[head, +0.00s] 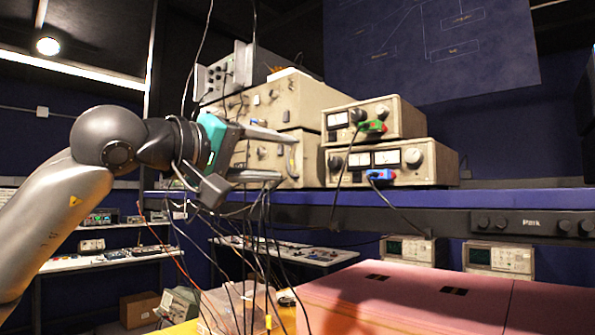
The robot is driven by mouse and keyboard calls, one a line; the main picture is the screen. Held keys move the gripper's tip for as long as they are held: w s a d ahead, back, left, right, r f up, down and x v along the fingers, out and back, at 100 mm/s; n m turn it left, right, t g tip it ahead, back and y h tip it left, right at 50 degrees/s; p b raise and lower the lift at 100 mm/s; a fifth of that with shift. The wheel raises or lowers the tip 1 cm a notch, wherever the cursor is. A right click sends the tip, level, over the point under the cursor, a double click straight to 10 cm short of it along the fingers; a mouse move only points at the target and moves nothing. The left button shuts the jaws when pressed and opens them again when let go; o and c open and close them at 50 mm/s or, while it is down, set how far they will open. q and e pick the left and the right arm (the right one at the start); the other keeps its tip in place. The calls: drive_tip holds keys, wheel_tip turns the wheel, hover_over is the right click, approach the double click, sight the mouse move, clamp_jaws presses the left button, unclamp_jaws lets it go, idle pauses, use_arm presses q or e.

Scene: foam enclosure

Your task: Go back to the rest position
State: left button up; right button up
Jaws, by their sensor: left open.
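My left arm comes in from the left, and my left gripper (287,157) is raised in front of the shelf instruments. Its two fingers point right and stand apart, with nothing seen between them. A pink foam enclosure (410,295) lies at the lower right, below and to the right of the gripper. Its top has two small dark slots. My right gripper is not in view.
A blue shelf (400,198) carries stacked beige instruments (390,162), close behind the gripper. Dark cables (255,250) hang below and around it. A white side table (100,260) stands at the left. The space above the foam is largely clear.

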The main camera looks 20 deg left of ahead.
use_arm(q)
drive_tip(key=shift+v, duration=1.1)
drive_tip(key=shift+w, duration=0.1)
